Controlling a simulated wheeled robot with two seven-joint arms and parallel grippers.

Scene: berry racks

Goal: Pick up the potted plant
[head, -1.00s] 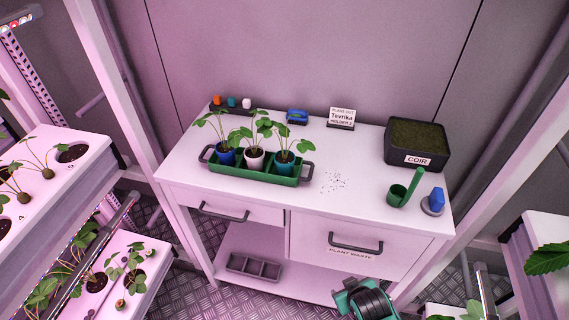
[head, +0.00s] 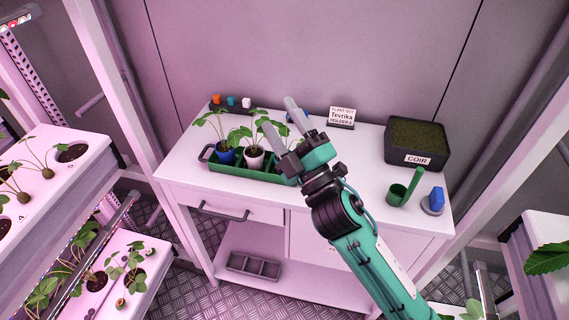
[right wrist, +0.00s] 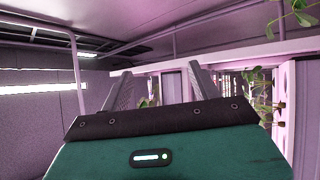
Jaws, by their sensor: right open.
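A green tray (head: 232,170) stands on the white workbench. In it, a plant in a blue pot (head: 226,156) is at the left and a plant in a white pot (head: 254,158) is to its right. The tray's right part, where a third plant stood, is hidden behind my right gripper (head: 278,118). That gripper is open and empty, its two fingers pointing up and left, above the tray's right end. Its fingers also show in the right wrist view (right wrist: 158,88), with nothing between them. My left gripper is not in view.
A sign (head: 341,117) reading Tevrika stands at the back. A black COIR bin (head: 417,144), a green scoop (head: 403,190) and a blue-topped item (head: 435,200) are at the right. Growing racks (head: 60,165) flank the left. The bench front left is clear.

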